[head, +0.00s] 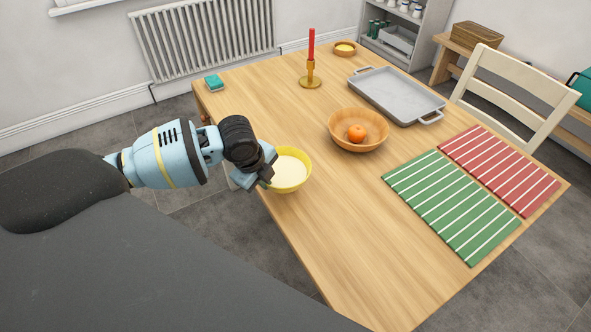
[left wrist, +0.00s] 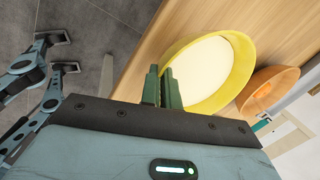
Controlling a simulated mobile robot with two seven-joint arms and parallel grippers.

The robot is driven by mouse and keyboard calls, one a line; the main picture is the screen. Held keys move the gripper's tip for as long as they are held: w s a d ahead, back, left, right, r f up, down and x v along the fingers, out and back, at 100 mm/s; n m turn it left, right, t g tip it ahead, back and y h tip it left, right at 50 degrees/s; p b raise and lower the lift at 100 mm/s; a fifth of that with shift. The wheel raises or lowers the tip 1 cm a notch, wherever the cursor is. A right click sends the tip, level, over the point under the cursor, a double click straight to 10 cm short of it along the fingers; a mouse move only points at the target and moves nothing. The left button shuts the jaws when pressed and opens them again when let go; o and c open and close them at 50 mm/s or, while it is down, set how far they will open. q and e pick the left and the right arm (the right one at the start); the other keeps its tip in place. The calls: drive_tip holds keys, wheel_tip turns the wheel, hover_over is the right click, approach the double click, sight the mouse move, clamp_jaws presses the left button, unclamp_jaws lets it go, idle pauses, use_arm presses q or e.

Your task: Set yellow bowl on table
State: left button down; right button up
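The yellow bowl (head: 290,171) has a pale inside and is upright over the table's left edge area. It also shows in the left wrist view (left wrist: 207,68). My left gripper (head: 266,172) is at the bowl's left rim. In the left wrist view its two fingers (left wrist: 163,88) are close together with the rim between them, so it looks shut on the bowl. The wooden table (head: 330,220) lies under the bowl; I cannot tell whether the bowl touches it. At the left of the wrist view, what looks like my right gripper (left wrist: 62,52) has two pads apart, empty.
A wooden bowl with an orange fruit (head: 357,132) stands to the right. Green (head: 450,205) and red (head: 498,168) mats lie right. The near tabletop is clear.

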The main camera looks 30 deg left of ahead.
sight(291, 177)
use_arm(q)
drive_tip(key=w+d, duration=0.1)
drive_tip(key=w, duration=0.1)
drive_tip(key=w+d, duration=0.1)
drive_tip(key=w, duration=0.2)
drive_tip(key=w+d, duration=0.1)
drive_tip(key=w, duration=0.1)
drive_tip(key=shift+w+f+b, duration=0.25)
drive_tip(key=shift+f+b, duration=0.05)
drive_tip(key=shift+w+d+f, duration=0.1)
drive_tip(key=shift+w+f, duration=0.05)
drive_tip(key=shift+f, duration=1.6)
drive_tip(key=shift+f, duration=0.1)
drive_tip(key=c, duration=2.1)
unclamp_jaws()
drive_tip(key=shift+f, duration=0.1)
drive_tip(key=o, duration=0.5)
drive_tip(key=shift+c, duration=0.2)
